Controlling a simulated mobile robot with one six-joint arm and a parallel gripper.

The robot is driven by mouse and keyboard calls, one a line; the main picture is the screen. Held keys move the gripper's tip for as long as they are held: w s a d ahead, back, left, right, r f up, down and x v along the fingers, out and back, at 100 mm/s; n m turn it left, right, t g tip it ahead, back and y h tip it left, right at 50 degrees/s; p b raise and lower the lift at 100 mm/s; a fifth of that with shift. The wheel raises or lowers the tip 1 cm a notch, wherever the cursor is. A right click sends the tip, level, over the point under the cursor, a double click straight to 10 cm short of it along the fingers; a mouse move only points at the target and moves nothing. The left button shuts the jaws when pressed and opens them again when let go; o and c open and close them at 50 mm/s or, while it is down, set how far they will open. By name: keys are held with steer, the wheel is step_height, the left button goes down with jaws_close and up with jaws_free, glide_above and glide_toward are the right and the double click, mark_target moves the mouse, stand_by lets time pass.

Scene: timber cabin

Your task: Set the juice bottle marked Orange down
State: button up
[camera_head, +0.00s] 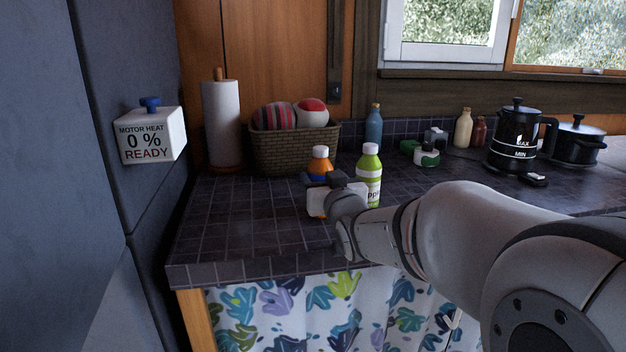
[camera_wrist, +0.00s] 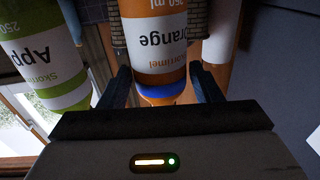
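In the head view my gripper (camera_head: 342,184) covers part of the bottle. Whether its base touches the counter (camera_head: 235,225) is unclear.
A green Apple bottle (camera_head: 369,162) stands close on the right; the wrist view shows it at left (camera_wrist: 40,55). A basket (camera_head: 290,150) and paper roll (camera_head: 221,125) stand behind. A kettle (camera_head: 512,140) is farther right. The counter's left front is clear.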

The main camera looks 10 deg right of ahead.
steer(key=shift+o, duration=1.2)
steer(key=shift+f, duration=0.8)
steer(key=shift+w+r+p, duration=0.1)
steer(key=shift+r+p, duration=0.5)
steer(key=shift+p, duration=0.25)
steer(key=s, duration=0.7)
steer(key=shift+s+d+r+p, duration=0.15)
steer(key=shift+d+r+p, duration=0.1)
steer(key=shift+d+p, duration=0.1)
